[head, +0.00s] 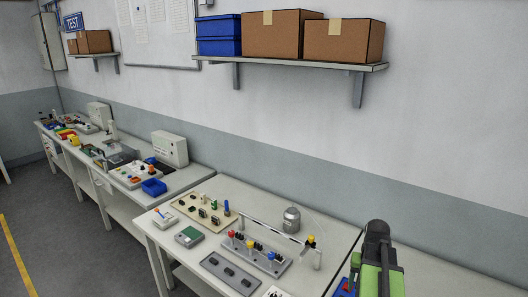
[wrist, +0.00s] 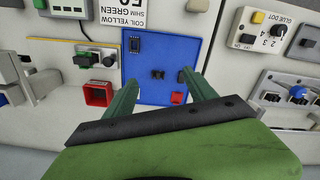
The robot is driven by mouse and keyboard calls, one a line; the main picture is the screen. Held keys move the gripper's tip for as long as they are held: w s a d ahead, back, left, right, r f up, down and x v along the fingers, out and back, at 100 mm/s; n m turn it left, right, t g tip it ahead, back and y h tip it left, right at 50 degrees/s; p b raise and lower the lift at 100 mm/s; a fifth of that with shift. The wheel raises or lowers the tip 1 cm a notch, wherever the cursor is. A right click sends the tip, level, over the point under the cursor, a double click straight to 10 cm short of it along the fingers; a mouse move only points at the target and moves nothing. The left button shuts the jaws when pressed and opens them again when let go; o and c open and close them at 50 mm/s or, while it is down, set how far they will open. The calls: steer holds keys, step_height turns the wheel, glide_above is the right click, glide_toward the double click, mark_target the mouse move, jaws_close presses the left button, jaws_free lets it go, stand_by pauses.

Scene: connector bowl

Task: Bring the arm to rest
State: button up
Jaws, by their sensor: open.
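My gripper (wrist: 160,79) shows in the wrist view with its two dark green fingers spread apart and nothing between them. The fingers reach over the lower part of a blue panel (wrist: 150,88) that bears small black parts and a red block (wrist: 177,98). I cannot tell whether the fingertips touch the panel. In the head view my green and black arm (head: 378,262) stands at the lower right, over the near bench. The gripper's fingers cannot be made out there.
Left of the blue panel is a red square tray (wrist: 98,93); right are grey boxes with knobs (wrist: 268,32). A shelf (head: 290,63) with boxes hangs above. Floor at left is clear.

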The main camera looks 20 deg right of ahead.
steer(key=w+a+f+n+b, duration=0.2)
steer(key=a+f, duration=0.1)
steer(key=a, duration=0.8)
steer(key=w+a+f+n+b, duration=0.2)
steer(key=a, duration=1)
steer(key=w+a+f+n+b, duration=0.2)
steer(key=w+a+f+b, duration=0.1)
steer(key=a, duration=0.9)
steer(key=shift+f+n, duration=0.3)
steer(key=shift+n, duration=0.1)
